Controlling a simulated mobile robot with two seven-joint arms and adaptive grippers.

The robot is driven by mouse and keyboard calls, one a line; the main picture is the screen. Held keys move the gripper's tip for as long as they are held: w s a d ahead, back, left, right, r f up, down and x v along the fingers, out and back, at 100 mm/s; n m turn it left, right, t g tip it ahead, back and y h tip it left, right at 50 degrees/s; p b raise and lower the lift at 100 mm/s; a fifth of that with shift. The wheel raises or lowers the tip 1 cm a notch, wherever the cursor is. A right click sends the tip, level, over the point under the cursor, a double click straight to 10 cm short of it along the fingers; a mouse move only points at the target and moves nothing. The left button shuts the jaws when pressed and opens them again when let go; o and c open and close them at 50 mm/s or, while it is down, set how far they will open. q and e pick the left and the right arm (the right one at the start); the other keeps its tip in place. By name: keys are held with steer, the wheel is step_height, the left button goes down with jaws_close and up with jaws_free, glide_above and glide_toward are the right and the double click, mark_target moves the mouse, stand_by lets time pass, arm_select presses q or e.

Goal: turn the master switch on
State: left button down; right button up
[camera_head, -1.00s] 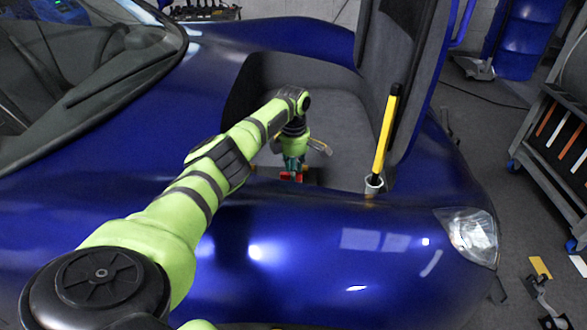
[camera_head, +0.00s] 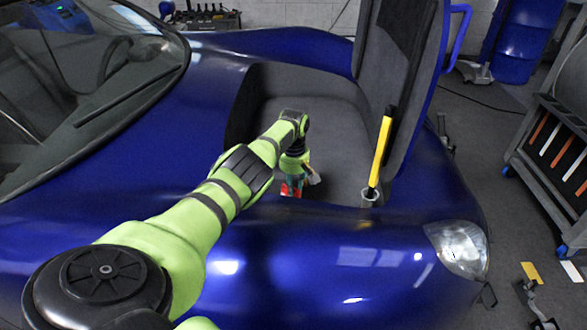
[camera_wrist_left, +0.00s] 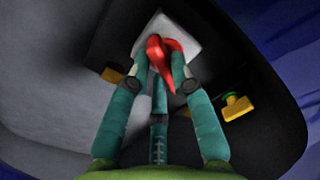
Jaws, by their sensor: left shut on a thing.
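The master switch has a red handle (camera_wrist_left: 165,60) on a pale grey block (camera_wrist_left: 192,35) in the wrist view. My left gripper (camera_wrist_left: 161,68) has its teal fingers shut around the red handle, one on each side. In the head view my left gripper (camera_head: 291,183) points down into the open front compartment, near its front edge. A bit of red (camera_head: 290,190) shows at its fingertips there. The switch's base is mostly hidden by the gripper in the head view. My right gripper is not in view.
Yellow fittings (camera_wrist_left: 238,107) sit beside the switch on the dark panel. A yellow-and-black bar (camera_head: 380,150) stands upright in a pale cup (camera_head: 369,198) to the right. The raised lid (camera_head: 407,90) bounds the compartment (camera_head: 335,135). Blue bodywork (camera_head: 330,250) lies in front.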

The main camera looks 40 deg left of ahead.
arm_select(q)
steer(key=m, duration=0.3)
steer(key=shift+s+d+p, duration=0.15)
steer(key=shift+d+p, duration=0.05)
steer(key=shift+p, duration=0.1)
steer(key=m, duration=0.3)
steer(key=shift+s+d+m+p, duration=0.1)
steer(key=shift+s+m+p, duration=0.05)
steer(key=shift+m+p, duration=0.2)
steer(key=m, duration=0.4)
steer(key=shift+s+f+m+p, duration=0.15)
steer(key=shift+m+p, duration=0.1)
steer(key=shift+p, duration=0.15)
steer(key=shift+m, duration=0.9)
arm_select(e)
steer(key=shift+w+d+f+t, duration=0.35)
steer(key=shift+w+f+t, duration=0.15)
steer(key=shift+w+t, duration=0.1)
arm_select(q)
steer(key=c, duration=1.1)
jaws_free()
